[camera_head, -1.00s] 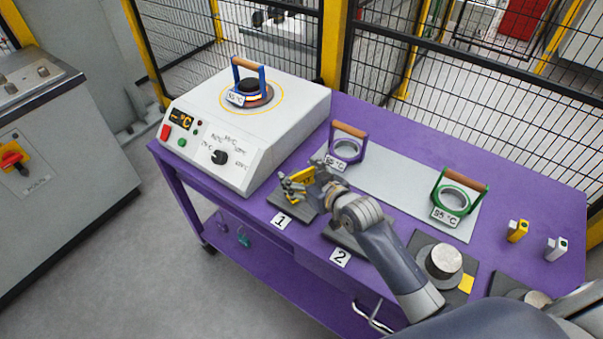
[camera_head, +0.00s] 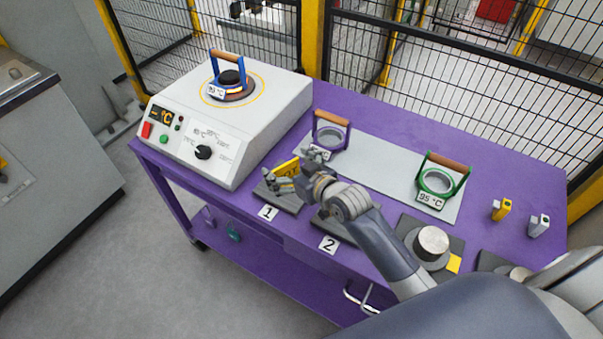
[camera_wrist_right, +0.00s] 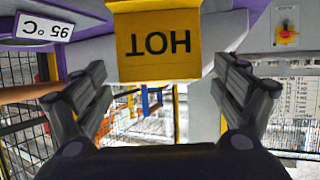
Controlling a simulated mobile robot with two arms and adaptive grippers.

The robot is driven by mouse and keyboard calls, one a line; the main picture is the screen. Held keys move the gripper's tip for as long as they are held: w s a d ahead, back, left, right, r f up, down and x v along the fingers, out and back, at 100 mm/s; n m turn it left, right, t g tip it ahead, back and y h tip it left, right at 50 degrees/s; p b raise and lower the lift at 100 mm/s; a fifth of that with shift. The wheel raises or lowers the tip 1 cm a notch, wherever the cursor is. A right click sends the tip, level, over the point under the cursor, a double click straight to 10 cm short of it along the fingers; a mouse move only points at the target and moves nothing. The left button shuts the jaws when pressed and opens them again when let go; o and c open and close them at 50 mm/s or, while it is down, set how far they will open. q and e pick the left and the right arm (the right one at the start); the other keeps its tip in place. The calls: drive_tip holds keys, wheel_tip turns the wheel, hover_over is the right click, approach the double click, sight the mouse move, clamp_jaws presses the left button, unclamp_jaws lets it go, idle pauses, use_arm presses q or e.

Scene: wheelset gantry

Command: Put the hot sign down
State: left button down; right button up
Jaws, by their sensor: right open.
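The yellow hot sign (camera_head: 286,167) stands at the dark pad labelled 1 (camera_head: 283,201), on the purple table. In the right wrist view the hot sign (camera_wrist_right: 158,45) appears upside down with its lettering facing the camera. My right gripper (camera_head: 293,171) is at the sign, its fingers apart. In the wrist view the right gripper (camera_wrist_right: 165,88) has one finger on each side below the sign, with a visible gap to it. The sign's lower edge on the pad is partly hidden by the gripper. My left gripper is not in view.
A white heater (camera_head: 230,125) with a blue-framed handled ring (camera_head: 228,75) stands left. Purple (camera_head: 331,133) and green (camera_head: 440,180) handled rings stand on a grey plate (camera_head: 385,168). A metal cylinder (camera_head: 432,242) and small yellow (camera_head: 501,210) and white (camera_head: 539,226) blocks are right.

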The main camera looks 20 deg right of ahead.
drive_tip(key=v, duration=1.1)
drive_tip(key=shift+b, duration=0.35)
